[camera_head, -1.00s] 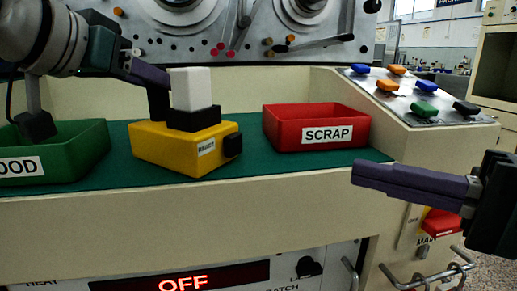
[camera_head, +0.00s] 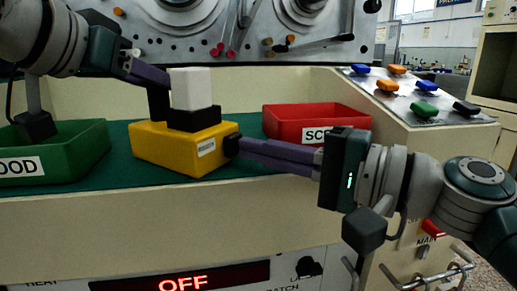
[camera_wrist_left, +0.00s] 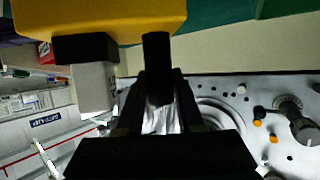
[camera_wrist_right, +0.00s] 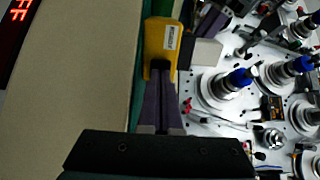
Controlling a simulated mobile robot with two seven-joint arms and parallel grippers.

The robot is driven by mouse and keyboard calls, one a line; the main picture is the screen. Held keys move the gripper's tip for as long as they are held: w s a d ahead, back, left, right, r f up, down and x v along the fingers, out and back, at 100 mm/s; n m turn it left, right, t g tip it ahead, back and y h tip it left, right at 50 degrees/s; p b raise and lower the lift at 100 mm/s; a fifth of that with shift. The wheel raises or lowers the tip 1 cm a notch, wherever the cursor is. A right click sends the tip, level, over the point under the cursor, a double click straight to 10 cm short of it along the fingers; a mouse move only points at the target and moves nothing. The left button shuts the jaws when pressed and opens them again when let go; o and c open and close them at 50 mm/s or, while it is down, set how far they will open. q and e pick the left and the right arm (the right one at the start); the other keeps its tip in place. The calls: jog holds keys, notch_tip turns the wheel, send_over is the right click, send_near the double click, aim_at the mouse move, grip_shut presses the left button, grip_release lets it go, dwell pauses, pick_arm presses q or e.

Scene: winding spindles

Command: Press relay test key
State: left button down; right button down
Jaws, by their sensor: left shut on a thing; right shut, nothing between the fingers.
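The yellow tester box (camera_head: 175,150) stands on the green mat, with a white block (camera_head: 191,88) upright in a black socket (camera_head: 194,118) on top. A black key (camera_head: 231,145) sticks out of its right side. My right gripper (camera_head: 243,147) is shut and empty, its fingertips at the key, seemingly touching it; the right wrist view shows the tips against the yellow box (camera_wrist_right: 163,35). My left gripper (camera_head: 162,82) is shut on a black post (camera_wrist_left: 157,58) beside the white block, behind the socket. How far the key is pushed in cannot be told.
A green GOOD bin (camera_head: 75,155) stands at the left and a red SCRAP bin (camera_head: 290,120) at the right, partly behind my right gripper. A panel of coloured buttons (camera_head: 415,92) is farther right. The winding machine's panel (camera_head: 235,45) rises behind. A red display reads OFF (camera_head: 183,283).

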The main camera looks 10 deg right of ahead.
pick_arm(q)
jog(key=shift+f, duration=0.1)
pick_arm(e)
jog(key=shift+w+a, duration=0.15)
jog(key=shift+a, duration=0.05)
pick_arm(q)
jog(key=shift+s+d, duration=0.1)
pick_arm(e)
jog(key=shift+w+a, duration=0.5)
jog(key=shift+a, duration=0.05)
pick_arm(q)
jog(key=shift+d, duration=0.1)
pick_arm(e)
jog(key=shift+w+a, duration=0.1)
jog(key=shift+a, duration=0.05)
pick_arm(q)
jog(key=shift+f, duration=0.1)
pick_arm(e)
jog(key=shift+a+r, duration=0.1)
jog(key=shift+a, duration=0.05)
jog(key=v, duration=1.4)
jog(key=shift+d, duration=0.35)
pick_arm(q)
jog(key=shift+a, duration=0.25)
pick_arm(e)
jog(key=shift+w, duration=0.1)
pick_arm(q)
jog(key=shift+c, duration=2.3)
grip_release()
